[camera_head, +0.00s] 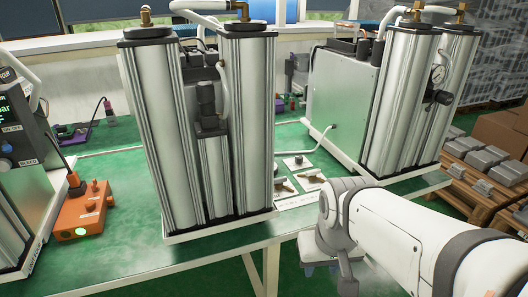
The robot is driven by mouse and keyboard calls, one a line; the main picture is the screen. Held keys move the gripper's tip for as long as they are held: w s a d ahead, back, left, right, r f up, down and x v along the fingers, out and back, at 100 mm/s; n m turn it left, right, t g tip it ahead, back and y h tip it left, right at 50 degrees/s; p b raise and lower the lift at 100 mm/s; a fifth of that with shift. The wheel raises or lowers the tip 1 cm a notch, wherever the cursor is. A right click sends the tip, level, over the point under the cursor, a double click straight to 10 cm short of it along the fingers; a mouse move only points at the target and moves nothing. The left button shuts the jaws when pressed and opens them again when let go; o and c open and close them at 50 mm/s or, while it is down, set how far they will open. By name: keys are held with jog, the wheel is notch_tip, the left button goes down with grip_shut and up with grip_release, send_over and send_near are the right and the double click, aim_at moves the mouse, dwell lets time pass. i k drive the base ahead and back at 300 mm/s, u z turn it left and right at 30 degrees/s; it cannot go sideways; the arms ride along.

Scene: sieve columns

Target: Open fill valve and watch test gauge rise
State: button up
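A small round gauge (437,74) with a pale face sits on the front of the right twin-column unit (398,105). A dark knob or fitting (438,97) is just below it. At the left edge, a dark control panel (17,125) has a lit green display, partly cut off, and knobs, one with a label that seems to read BLEED. I cannot tell which part is the fill valve. My arm reaches in from the lower right, and its end bends down at the table's front edge, apart from the gauge and panel. My gripper's fingers are not clear there.
A twin-column unit (252,120) stands mid-table between my arm and the left panel. An orange box (82,215) with a green light sits at left. Small parts on white cards (298,178) lie behind my arm. A pallet of metal blocks (480,165) is at right. Green tabletop is bare at front left.

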aim_at(279, 180)
jog(key=k, duration=1.15)
jog(key=z, duration=0.75)
jog(key=i, duration=2)
jog(key=u, duration=0.7)
jog(key=k, duration=0.85)
jog(key=u, duration=0.15)
jog(key=i, duration=0.9)
jog(key=z, duration=0.05)
